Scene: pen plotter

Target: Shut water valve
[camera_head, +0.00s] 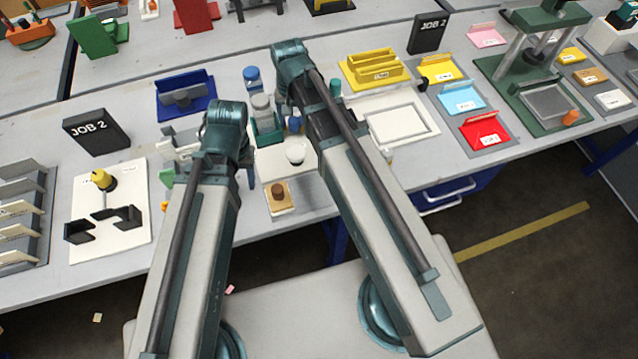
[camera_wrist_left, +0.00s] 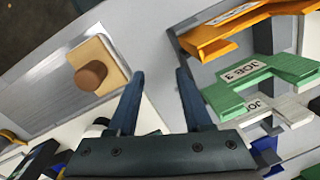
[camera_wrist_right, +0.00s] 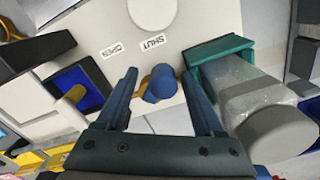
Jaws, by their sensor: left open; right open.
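A white panel (camera_wrist_right: 85,20) in the right wrist view carries the labels SHUT (camera_wrist_right: 153,42) and OPEN (camera_wrist_right: 112,50). A blue knob (camera_wrist_right: 160,85) with a brown part behind it, which may be the valve, shows between my right gripper's fingers; I cannot tell whether they touch it. My right gripper (camera_wrist_right: 160,76) is open. A white round knob (camera_wrist_right: 140,10) is at the panel's top; it also shows in the head view (camera_head: 295,153). My left gripper (camera_wrist_left: 160,74) is open and empty, above the bench.
A teal holder (camera_wrist_right: 221,48) with a clear, grey-capped jar (camera_wrist_right: 275,132) stands close right of my right gripper. A wooden block with a brown knob (camera_wrist_left: 91,75) lies left of my left gripper, and green and orange brackets (camera_wrist_left: 235,35) stand at its right.

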